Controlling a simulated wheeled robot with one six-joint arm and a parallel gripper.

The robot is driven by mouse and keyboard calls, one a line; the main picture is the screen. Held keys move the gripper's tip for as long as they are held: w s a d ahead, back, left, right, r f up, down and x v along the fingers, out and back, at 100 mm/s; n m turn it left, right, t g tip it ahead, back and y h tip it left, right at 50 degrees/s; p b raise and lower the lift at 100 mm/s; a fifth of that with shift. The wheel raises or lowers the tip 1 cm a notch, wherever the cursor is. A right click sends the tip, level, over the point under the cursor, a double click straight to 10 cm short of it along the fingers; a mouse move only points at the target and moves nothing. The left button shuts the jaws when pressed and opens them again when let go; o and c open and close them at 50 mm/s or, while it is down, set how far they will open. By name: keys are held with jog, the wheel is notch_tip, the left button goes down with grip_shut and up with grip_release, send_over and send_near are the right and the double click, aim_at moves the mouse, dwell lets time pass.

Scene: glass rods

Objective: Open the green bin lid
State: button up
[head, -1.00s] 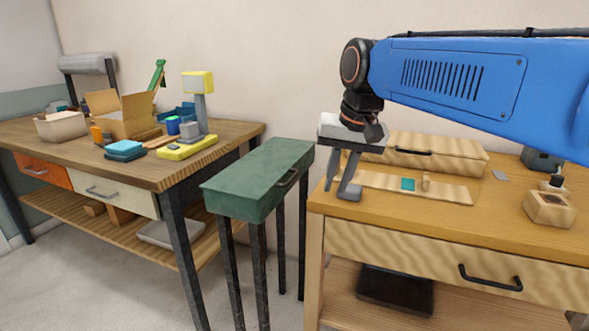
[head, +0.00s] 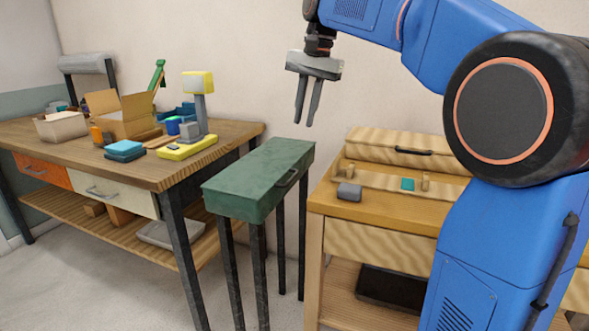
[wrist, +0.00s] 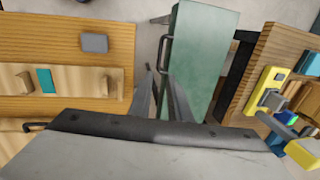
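The green bin (head: 258,180) is a narrow box on dark legs between the two benches. Its flat green lid (head: 265,163) is shut. A dark bar handle (head: 287,178) is on its right side; the handle also shows in the wrist view (wrist: 164,52), left of the green lid (wrist: 205,45). My gripper (head: 303,122) hangs above and to the right of the bin in the head view, fingers pointing down, apart and with nothing between them. In the wrist view the fingers (wrist: 161,72) reach toward the handle side of the bin, without clear contact.
The right wooden bench (head: 325,199) holds a grey block (head: 349,192), a wooden strip with a teal square (head: 408,184) and a wooden box (head: 372,146). The left bench (head: 160,174) holds a yellow-based lamp (head: 192,143) and a cardboard box (head: 123,117). Air above the bin is free.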

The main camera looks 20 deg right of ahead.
aim_at(293, 176)
jog(key=f, duration=0.5)
jog(key=w+a+f, duration=0.1)
jog(key=f, duration=0.4)
jog(key=w+a+f, duration=0.1)
jog(key=f, duration=0.5)
jog(key=shift+a, duration=0.1)
jog(key=shift+c, duration=0.7)
grip_shut()
